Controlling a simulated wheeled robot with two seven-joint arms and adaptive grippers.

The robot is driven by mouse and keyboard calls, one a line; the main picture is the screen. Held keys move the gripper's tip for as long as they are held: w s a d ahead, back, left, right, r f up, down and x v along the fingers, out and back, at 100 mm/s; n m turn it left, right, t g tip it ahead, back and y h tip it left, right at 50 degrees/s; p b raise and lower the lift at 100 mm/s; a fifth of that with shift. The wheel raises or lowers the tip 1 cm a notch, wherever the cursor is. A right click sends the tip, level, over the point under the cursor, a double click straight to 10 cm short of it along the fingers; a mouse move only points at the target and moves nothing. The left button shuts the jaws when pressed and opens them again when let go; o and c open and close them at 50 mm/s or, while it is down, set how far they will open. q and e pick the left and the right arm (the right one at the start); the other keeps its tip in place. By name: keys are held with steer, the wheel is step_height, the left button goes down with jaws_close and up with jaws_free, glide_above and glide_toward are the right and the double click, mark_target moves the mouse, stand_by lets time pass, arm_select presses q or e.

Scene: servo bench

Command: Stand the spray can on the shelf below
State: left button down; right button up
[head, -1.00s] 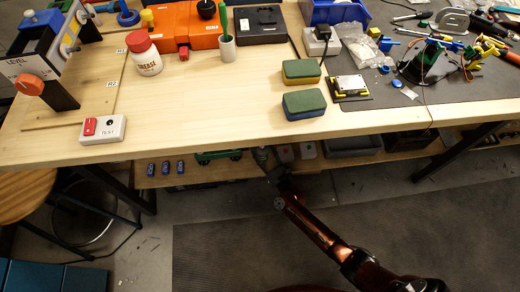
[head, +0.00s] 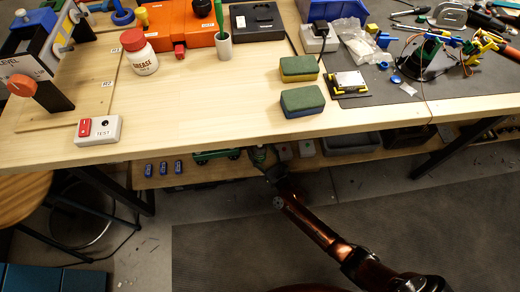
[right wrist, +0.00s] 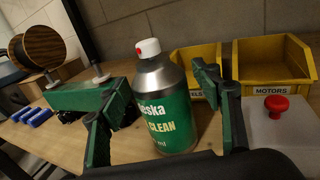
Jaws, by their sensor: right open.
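The spray can (right wrist: 164,108) has a green label, a silver shoulder and a white-and-red cap. In the right wrist view it stands upright, and its base appears to rest on the wooden shelf (right wrist: 65,133). My right gripper (right wrist: 165,125) is open, with one finger on each side of the can; a gap shows at its right, while contact at the left is unclear. In the head view my right gripper (head: 265,168) reaches under the bench's front edge to the lower shelf (head: 215,173), and the can is hard to make out there. My left gripper is not in view.
A green device (right wrist: 90,95), several blue cells (right wrist: 35,116) and a cable spool (right wrist: 38,47) lie left of the can. Yellow bins (right wrist: 275,62) stand behind, and a grey box with a red button (right wrist: 276,104) is at right. The bench top (head: 200,100) overhangs the shelf.

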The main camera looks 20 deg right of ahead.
steer(key=shift+r, duration=0.2)
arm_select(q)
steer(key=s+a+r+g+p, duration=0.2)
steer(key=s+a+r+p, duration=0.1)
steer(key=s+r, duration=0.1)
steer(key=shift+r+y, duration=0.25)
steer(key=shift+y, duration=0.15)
arm_select(e)
steer(key=s+d, duration=0.1)
steer(key=s, duration=1.1)
steer(key=shift+d, duration=0.2)
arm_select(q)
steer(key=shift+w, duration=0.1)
